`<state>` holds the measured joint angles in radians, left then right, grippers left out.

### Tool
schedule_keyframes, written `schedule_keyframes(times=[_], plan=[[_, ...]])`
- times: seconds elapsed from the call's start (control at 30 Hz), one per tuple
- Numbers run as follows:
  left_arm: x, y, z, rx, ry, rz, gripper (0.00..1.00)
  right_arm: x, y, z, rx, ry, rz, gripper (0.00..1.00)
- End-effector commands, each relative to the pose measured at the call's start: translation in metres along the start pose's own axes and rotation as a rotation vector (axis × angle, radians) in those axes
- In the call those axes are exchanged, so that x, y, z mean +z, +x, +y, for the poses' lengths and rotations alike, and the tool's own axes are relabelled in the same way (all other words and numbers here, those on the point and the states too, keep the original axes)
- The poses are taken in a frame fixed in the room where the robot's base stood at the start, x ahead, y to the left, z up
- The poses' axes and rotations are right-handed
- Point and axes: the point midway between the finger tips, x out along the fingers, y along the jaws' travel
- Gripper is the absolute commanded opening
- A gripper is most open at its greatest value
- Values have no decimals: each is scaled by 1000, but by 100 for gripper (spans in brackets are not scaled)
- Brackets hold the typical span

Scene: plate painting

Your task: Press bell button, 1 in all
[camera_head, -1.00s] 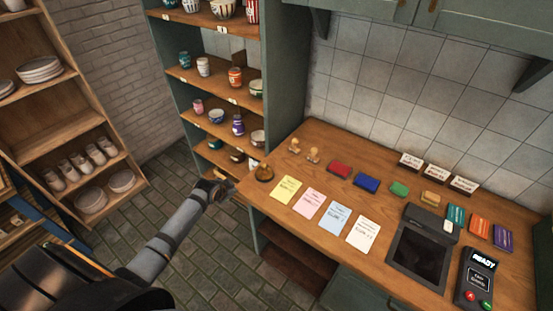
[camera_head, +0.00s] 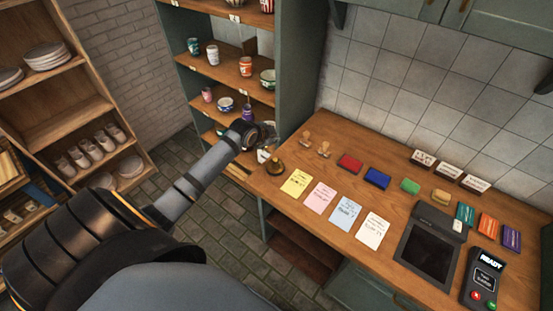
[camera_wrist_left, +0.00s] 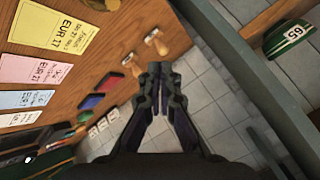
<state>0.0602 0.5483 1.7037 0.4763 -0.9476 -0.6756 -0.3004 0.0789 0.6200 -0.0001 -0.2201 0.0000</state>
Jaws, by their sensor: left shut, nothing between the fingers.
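The brass bell (camera_head: 275,167) stands on the wooden counter at its left end, beside the yellow card. In the left wrist view, the dark and golden bell (camera_wrist_left: 103,4) is cut off by the top edge. My left gripper (camera_head: 267,142) is at the counter's left end, just behind the bell in the head picture. In the left wrist view, its fingers (camera_wrist_left: 158,70) are together with nothing between them. I see no contact with the bell, and its height above the counter is hard to tell. My right gripper is in neither view.
The counter holds a yellow card (camera_head: 297,183), other cards, two wooden stamps (camera_head: 323,149), a red pad (camera_head: 350,163), a blue pad (camera_head: 377,179) and a card terminal (camera_head: 484,279). Shelves with cups and bowls (camera_head: 226,104) stand behind my left arm.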

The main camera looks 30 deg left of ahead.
Motion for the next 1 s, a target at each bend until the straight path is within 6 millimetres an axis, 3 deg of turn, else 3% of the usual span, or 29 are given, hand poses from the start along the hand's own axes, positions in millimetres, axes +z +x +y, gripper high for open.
schedule_keyframes(times=[0.3, 0.6, 1.0], plan=[[16, 21, 16, 3, -4, -2, 0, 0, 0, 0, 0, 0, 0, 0], [39, 53, 39, 1, -1, 0, 0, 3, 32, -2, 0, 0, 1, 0], [45, 62, 45, 0, 0, 0, 0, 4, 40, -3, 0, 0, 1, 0]])
